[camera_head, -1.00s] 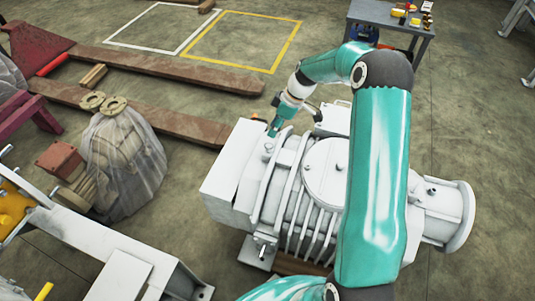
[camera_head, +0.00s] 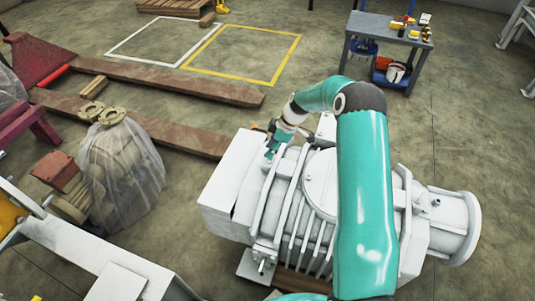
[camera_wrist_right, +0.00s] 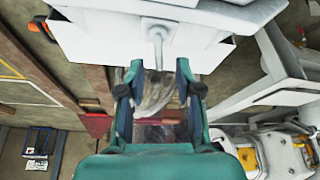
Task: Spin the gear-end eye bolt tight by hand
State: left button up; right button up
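The large white screw vacuum pump (camera_head: 222,190) stands in the middle right of the head view. My right gripper (camera_head: 269,157) points down over its gear end, at the left part of the pump. In the right wrist view, the fingers of my right gripper (camera_wrist_right: 160,66) are apart. A pale eye bolt (camera_wrist_right: 158,38) stands out from the white housing, in line with the gap between the fingertips. I see no clear contact with either finger. In the head view the gripper hides the bolt. My left gripper is out of view.
A plastic-wrapped machine (camera_head: 122,170) stands at left, with a white frame (camera_head: 110,262) in front of it. Brown beams (camera_head: 160,76) lie behind on the floor. A grey table (camera_head: 385,35) with small items stands at the back right. Floor right of the pump is clear.

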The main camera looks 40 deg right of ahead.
jog(key=shift+x, duration=1.5)
grip_shut()
jog(key=shift+a, duration=0.25)
jog(key=shift+d, duration=0.15)
